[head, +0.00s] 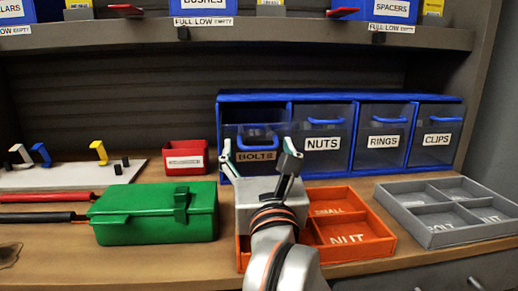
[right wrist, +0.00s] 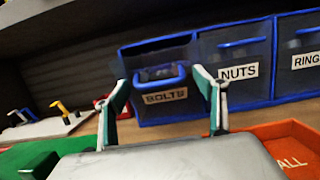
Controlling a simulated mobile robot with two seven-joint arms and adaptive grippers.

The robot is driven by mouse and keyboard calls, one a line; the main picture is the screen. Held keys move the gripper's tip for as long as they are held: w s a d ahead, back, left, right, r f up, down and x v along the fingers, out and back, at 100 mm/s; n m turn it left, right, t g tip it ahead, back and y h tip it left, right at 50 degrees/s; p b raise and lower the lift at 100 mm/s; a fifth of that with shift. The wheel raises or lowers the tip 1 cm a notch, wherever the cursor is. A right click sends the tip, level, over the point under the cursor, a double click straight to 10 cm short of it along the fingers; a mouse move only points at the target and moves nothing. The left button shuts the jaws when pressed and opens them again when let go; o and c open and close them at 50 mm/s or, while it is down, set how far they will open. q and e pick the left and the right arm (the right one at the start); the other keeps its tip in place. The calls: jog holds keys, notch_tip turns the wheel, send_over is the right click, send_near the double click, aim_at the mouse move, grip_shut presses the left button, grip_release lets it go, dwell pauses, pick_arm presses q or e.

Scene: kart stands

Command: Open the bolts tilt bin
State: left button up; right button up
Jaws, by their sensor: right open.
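The bolts tilt bin (head: 257,156) is the leftmost of the blue-framed bins at the back of the bench. Its front with the BOLTS label sits lower than its neighbours' fronts and looks tipped outward, with a dark gap above it. It also shows in the right wrist view (right wrist: 166,96), with its blue handle (right wrist: 160,78). My right gripper (head: 257,142) is open in front of this bin, one finger on each side of the handle and label. In the right wrist view the fingers (right wrist: 159,77) look empty; contact cannot be told. My left gripper is not in view.
Bins for nuts (head: 323,150), rings (head: 383,150) and clips (head: 436,150) look closed. A green box (head: 150,215), an orange tray (head: 375,240) and a grey tray (head: 435,235) lie in front. A red bin (head: 185,157) stands left. A shelf (head: 130,35) hangs above.

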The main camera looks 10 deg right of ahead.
jog(key=shift+r, duration=0.1)
jog(key=shift+r, duration=0.2)
notch_tip(320, 180, up, 10)
jog(key=shift+f, duration=0.25)
